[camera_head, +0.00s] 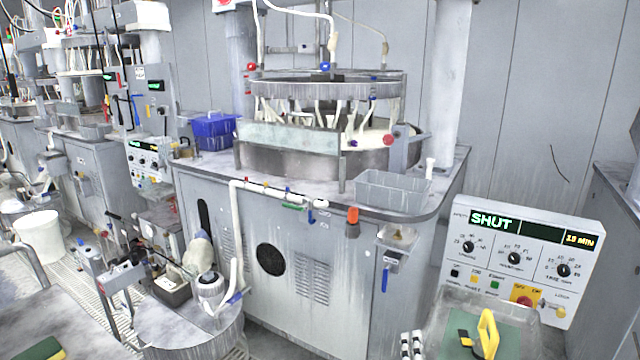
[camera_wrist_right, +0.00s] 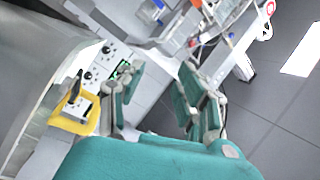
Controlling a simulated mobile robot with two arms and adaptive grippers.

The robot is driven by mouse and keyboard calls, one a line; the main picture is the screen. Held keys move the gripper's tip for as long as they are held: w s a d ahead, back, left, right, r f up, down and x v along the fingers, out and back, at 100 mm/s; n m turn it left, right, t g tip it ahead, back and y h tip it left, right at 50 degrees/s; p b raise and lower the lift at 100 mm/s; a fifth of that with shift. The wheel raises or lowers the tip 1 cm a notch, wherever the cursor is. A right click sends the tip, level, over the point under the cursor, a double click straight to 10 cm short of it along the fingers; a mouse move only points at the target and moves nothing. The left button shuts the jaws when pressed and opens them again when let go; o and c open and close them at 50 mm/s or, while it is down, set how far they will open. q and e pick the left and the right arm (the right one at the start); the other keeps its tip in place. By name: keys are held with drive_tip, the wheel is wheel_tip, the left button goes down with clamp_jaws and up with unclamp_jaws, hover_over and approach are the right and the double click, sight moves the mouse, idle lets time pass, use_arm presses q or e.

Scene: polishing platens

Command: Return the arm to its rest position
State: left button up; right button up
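My right gripper (camera_wrist_right: 160,82) shows in the right wrist view, with teal pads on both fingers. The fingers stand well apart, and nothing is held between them. Past the fingers are a pale control panel with a green display (camera_wrist_right: 123,68) and a yellow item with a dark handle (camera_wrist_right: 76,106), left of the fingers and apart from them. In the head view I cannot clearly make out the right gripper. My left gripper does not show in either view.
The polishing machine (camera_head: 290,265) fills the middle, with a clear bin (camera_head: 392,190) and blue basket (camera_head: 213,131) on top. The control panel (camera_head: 521,245) reads SHUT. Below it, a yellow-handled tool (camera_head: 487,333) lies on a green surface. A round-topped stand (camera_head: 185,325) is at lower left.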

drive_tip(key=s+a+f+n+g+y, duration=0.35)
drive_tip(key=s+n, duration=0.25)
drive_tip(key=s, duration=0.2)
drive_tip(key=s+a+f+n+g+y, duration=0.3)
drive_tip(key=s+a+n+g+y, duration=0.1)
drive_tip(key=s+n, duration=0.25)
drive_tip(key=s+d+n+g+h, duration=0.2)
drive_tip(key=s+d+g, duration=0.15)
drive_tip(key=s, duration=0.85)
drive_tip(key=s+d+n+g+h, duration=0.25)
drive_tip(key=s+g, duration=0.25)
drive_tip(key=s, duration=0.7)
wheel_tip(320, 180, down, 25)
drive_tip(key=g, duration=0.1)
drive_tip(key=s+d+f+g, duration=0.1)
drive_tip(key=s+d+f, duration=0.2)
drive_tip(key=s+f, duration=1.4)
drive_tip(key=shift+s+f, duration=0.2)
drive_tip(key=shift+f, duration=0.3)
